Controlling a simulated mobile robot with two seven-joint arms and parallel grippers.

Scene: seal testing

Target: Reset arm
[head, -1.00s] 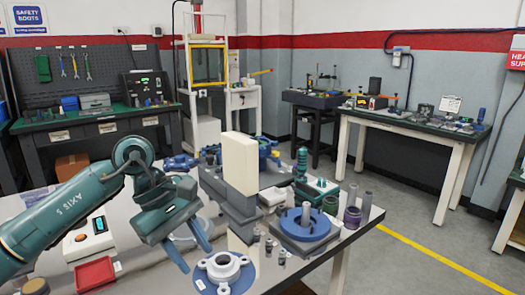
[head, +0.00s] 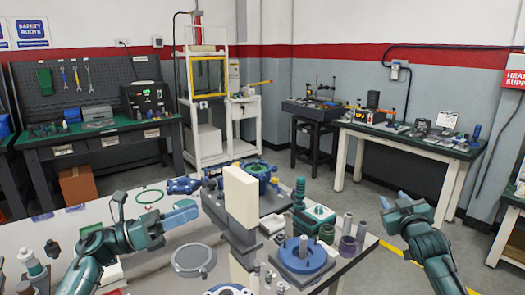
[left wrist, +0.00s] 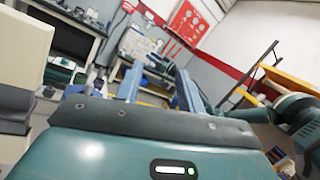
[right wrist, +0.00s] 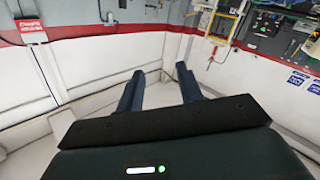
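My left gripper (head: 184,214) is held above the left part of the metal table, its blue fingers pointing right toward the cream block. In the left wrist view its two fingers (left wrist: 158,84) stand apart with nothing between them. My right gripper (head: 402,197) is raised past the table's right end, over the floor. In the right wrist view its two blue fingers (right wrist: 160,84) are spread and empty, with wall and floor beyond. Both grippers are apart from every object on the table.
A blue round fixture (head: 302,257) sits front right, near a purple ring (head: 347,246). The floor right of the table is open.

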